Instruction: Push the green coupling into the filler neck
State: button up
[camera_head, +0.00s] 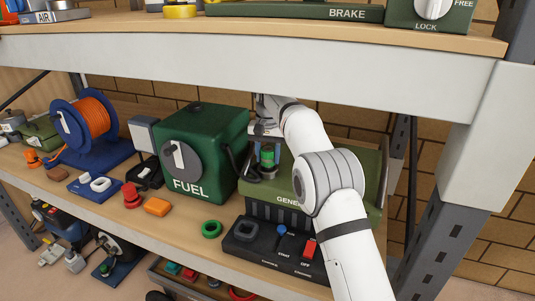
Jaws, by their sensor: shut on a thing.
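The green coupling (267,157) is a small bright green cylinder below my gripper (266,141). My gripper points down and is shut on the coupling from above, near the middle of the lower shelf. The filler neck (267,173) is a grey, round collar at the left end of the olive generator (310,175). The coupling stands upright over the neck. I cannot tell from this view whether its lower end is inside the neck or just above it. My arm hides the generator's right part and some of its label.
The dark green FUEL box (221,150) with a grey dial stands close left of my gripper. The upper shelf (250,58) runs above my arm.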

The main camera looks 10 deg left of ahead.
jog(key=shift+f, duration=0.15)
jog(key=o, duration=1.1)
